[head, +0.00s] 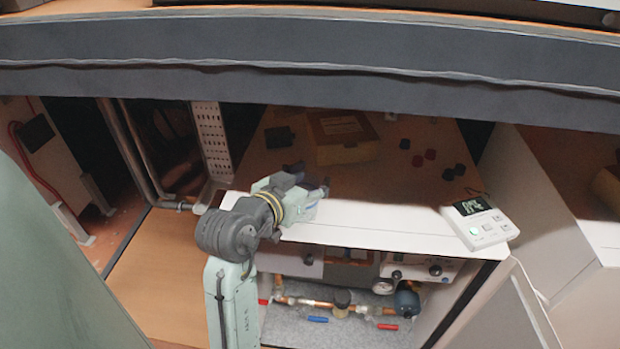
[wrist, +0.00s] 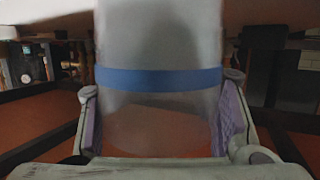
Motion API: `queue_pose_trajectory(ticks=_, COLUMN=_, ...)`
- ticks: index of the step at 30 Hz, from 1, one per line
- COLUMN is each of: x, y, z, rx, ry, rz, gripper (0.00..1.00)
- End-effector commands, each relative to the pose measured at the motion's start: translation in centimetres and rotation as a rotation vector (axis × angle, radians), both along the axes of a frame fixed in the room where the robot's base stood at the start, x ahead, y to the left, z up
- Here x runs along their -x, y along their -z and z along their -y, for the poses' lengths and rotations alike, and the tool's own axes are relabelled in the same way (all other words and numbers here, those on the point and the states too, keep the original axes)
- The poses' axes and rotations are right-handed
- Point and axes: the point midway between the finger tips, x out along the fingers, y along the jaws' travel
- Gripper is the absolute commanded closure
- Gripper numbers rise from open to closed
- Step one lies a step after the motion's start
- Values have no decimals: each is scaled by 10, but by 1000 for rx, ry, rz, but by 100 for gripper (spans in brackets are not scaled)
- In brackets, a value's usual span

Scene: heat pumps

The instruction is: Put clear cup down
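The clear cup (wrist: 160,115) is a see-through, greyish cup with a blue band around it. It fills the middle of the wrist view, between the two purple-padded fingers of my gripper (wrist: 162,115). The pads appear to press on its two sides, so my gripper is shut on it. In the head view my gripper (head: 310,181) is over the back edge of the white panel, by the brown tabletop (head: 375,185). I cannot make out the cup there. Whether its base touches a surface is hidden.
A yellow-brown box (head: 345,150) stands behind my gripper, with a dark block (head: 279,138) to its left. Several small dark and red cubes (head: 430,154) lie to the right. A white device with a display (head: 480,222) sits at the front right. The tabletop between is clear.

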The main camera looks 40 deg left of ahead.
Motion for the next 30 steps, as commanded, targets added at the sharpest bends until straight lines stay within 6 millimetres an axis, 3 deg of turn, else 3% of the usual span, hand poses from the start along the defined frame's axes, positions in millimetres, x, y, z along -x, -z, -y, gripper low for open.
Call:
queue_pose_trajectory(ticks=9, x=0, y=0, z=0, rx=1, ry=-1, rz=0, gripper=26)
queue_pose_trajectory(ticks=21, x=1, y=-6, z=-1, rx=-1, ry=-2, rz=0, gripper=26)
queue_pose_trajectory(ticks=30, x=57, y=-19, z=6, rx=-3, ry=-5, rz=2, gripper=26)
